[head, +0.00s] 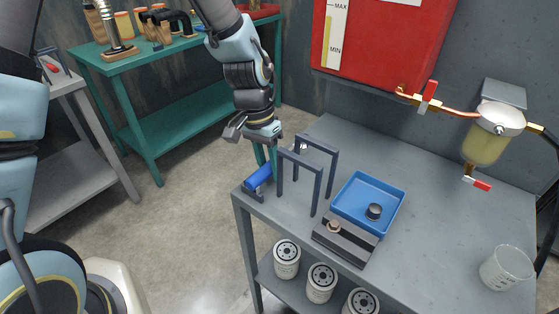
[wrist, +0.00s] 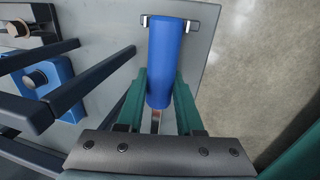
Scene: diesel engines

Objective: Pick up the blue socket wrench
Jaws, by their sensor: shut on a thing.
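The blue socket wrench (head: 259,177) shows as a blue cylinder at the left edge of the grey workbench (head: 440,220), beside a dark upright frame. In the wrist view its blue body (wrist: 168,60) runs up the picture, with its far end at a small dark bracket. My gripper (head: 266,163) reaches down to it from above. In the wrist view the green fingers of my gripper (wrist: 161,88) lie on both sides of the blue body, shut on it. The part between the fingers and the palm is mostly hidden.
Dark frames (head: 318,170) stand close to the right of my gripper. A blue tray (head: 389,186) with a dark round part, a grey block (head: 345,243) and a clear beaker (head: 507,267) are on the bench. White filters (head: 287,260) stand below.

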